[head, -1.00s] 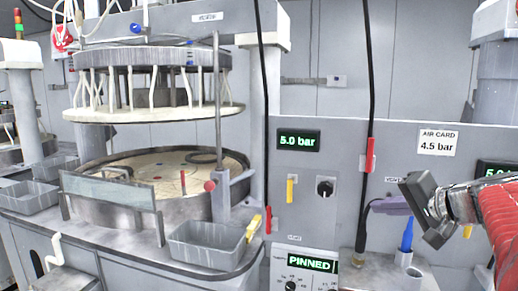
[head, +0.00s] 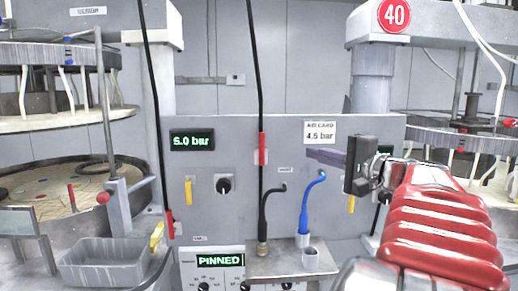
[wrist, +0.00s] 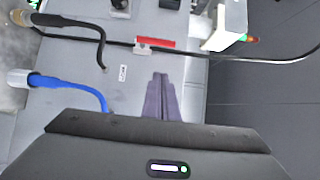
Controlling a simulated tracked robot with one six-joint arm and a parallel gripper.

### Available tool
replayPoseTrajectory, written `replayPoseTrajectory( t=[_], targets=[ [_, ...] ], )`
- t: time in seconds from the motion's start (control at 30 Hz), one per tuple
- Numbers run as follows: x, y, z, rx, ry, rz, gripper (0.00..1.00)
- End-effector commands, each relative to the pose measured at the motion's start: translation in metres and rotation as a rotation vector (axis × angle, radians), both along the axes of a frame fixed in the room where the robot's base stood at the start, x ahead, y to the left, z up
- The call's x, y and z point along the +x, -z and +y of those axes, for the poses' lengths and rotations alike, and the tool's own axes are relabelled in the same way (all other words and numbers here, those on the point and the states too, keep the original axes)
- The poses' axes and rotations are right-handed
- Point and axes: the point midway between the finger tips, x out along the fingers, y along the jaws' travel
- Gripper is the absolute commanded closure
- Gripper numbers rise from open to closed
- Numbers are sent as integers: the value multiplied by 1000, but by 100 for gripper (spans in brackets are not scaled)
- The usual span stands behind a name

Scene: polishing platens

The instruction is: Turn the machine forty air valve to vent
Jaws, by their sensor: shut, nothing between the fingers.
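The red round sign "40" (head: 394,15) is on the right machine in the head view. Below it, on the right of the grey panel (head: 222,235), a yellow valve handle (head: 351,203) hangs down, its upper part hidden by my gripper. Its exact setting cannot be told. My gripper (head: 308,154) is shut and empty. Its purple-grey fingers point left, in front of the panel below the "AIR CARD 4.5 bar" label (head: 320,131). The fingers (wrist: 158,80) also show in the wrist view, over the panel face, with no yellow handle visible there.
Another yellow handle (head: 189,190) hangs beside a black knob (head: 224,185), under a "5.0 bar" display (head: 192,139). A black hose (head: 264,215) and a blue hose (head: 305,205) rise from a small shelf below my fingers. A black cable (head: 255,70) hangs in front of the panel.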

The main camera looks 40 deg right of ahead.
Motion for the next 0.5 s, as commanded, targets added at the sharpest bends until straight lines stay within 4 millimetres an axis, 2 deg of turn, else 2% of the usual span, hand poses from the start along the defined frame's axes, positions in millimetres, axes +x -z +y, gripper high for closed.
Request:
replayPoseTrajectory(
  t=[0.23,0.5],
  targets=[
    [15,0,0,0,-1,1,100],
    [51,0,0,0,-2,0,100]
  ],
)
